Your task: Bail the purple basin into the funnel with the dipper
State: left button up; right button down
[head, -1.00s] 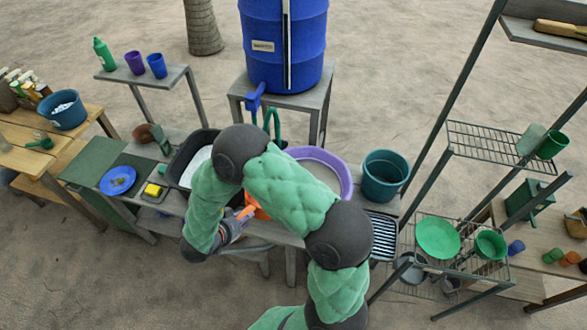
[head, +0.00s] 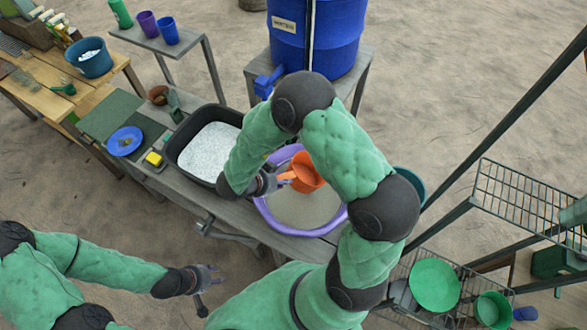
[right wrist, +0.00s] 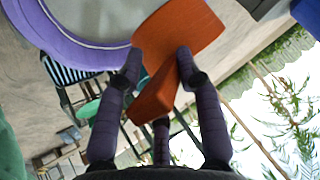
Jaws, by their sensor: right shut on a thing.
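The purple basin (head: 334,224) stands on the grey bench with a flat grey-beige content. Its rim also shows at the upper left of the right wrist view (right wrist: 50,52). My right gripper (head: 275,181) is shut on the orange dipper (head: 307,172), which is over the basin's far left part. I cannot tell whether the dipper touches the content. In the right wrist view the dipper (right wrist: 180,40) is between the fingers of my right gripper (right wrist: 158,75). My left gripper (head: 212,287) is open and empty, in front of the bench. I cannot make out a funnel.
A black tub (head: 180,165) of white grains stands left of the basin. A blue barrel (head: 345,45) with a tap is behind. A teal bucket (head: 412,184) is mostly hidden by my right arm. A blue plate (head: 125,141) and yellow sponge (head: 154,158) lie farther left. Wire shelves (head: 515,200) stand right.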

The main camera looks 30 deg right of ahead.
jog(key=shift+f, duration=0.2)
notch_tip(320, 180, down, 18)
jog(key=d+b, duration=0.2)
jog(key=b, duration=2.4)
notch_tip(320, 180, up, 12)
jog(key=w+a+n+g+h+p, duration=0.1)
jog(key=h+p, duration=0.4)
jog(key=p, duration=1)
jog(key=shift+w+a+f+n+g, duration=0.15)
jog(key=shift+a+f+n+g, duration=0.15)
jog(key=shift+g, duration=0.2)
